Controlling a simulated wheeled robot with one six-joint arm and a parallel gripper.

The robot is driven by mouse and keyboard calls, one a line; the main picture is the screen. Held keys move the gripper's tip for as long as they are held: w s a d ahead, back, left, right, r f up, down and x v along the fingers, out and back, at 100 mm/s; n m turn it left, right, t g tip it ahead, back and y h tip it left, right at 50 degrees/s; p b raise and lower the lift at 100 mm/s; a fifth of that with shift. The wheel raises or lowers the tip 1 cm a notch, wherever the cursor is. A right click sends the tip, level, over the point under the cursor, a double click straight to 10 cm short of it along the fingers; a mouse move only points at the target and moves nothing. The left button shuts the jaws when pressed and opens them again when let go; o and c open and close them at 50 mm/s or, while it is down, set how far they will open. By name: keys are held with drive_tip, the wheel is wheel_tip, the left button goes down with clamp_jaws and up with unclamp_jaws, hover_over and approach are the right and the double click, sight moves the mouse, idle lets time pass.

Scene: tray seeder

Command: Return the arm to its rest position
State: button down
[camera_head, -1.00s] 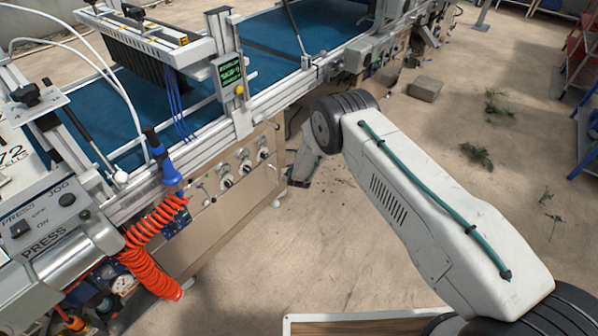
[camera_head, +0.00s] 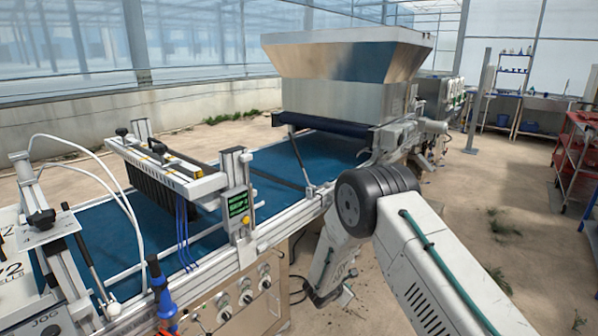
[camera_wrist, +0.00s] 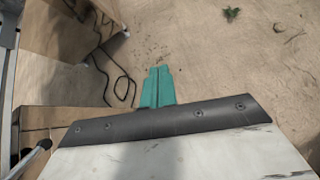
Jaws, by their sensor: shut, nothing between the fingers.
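My gripper (camera_wrist: 157,87) shows in the wrist view as two teal fingers side by side, pressed together with nothing between them. It points down over bare sandy floor, beside the machine's panelled base (camera_wrist: 68,25). In the head view my arm reaches in from the lower right and bends down at its dark joint. Its lower part hangs beside the front of the tray seeder (camera_head: 245,300). The fingers themselves cannot be made out in the head view.
The seeder's blue belt (camera_head: 205,232) and metal hopper (camera_head: 345,62) stand left of and behind my arm. A black cable (camera_wrist: 108,75) lies on the floor near the base. A red rack (camera_head: 578,155) stands far right. Open floor lies between.

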drive_tip(key=s+d+r+m+g+h, duration=0.1)
drive_tip(key=s+d+r+m+g, duration=0.1)
drive_tip(key=s+d+r+m, duration=0.35)
drive_tip(key=s+d+r+m+g+h, duration=0.1)
drive_tip(key=s+d+r+m+g, duration=0.2)
drive_tip(key=s+r, duration=0.55)
drive_tip(key=s+d+r+m+g+h, duration=0.1)
drive_tip(key=s+d+r+m+g, duration=0.25)
drive_tip(key=r, duration=0.75)
drive_tip(key=s+r+m+y, duration=0.3)
drive_tip(key=s+r, duration=0.3)
drive_tip(key=s, duration=0.5)
drive_tip(key=s+a+r+m+t+y, duration=0.1)
drive_tip(key=s+r+m+y, duration=0.2)
drive_tip(key=s, duration=0.7)
drive_tip(key=s+r+m+y, duration=0.3)
drive_tip(key=s+r+m, duration=0.3)
drive_tip(key=s+r, duration=0.3)
drive_tip(key=shift+s+a+r+m+t, duration=0.2)
drive_tip(key=shift+s+r+m+t, duration=0.15)
drive_tip(key=shift+s, duration=0.95)
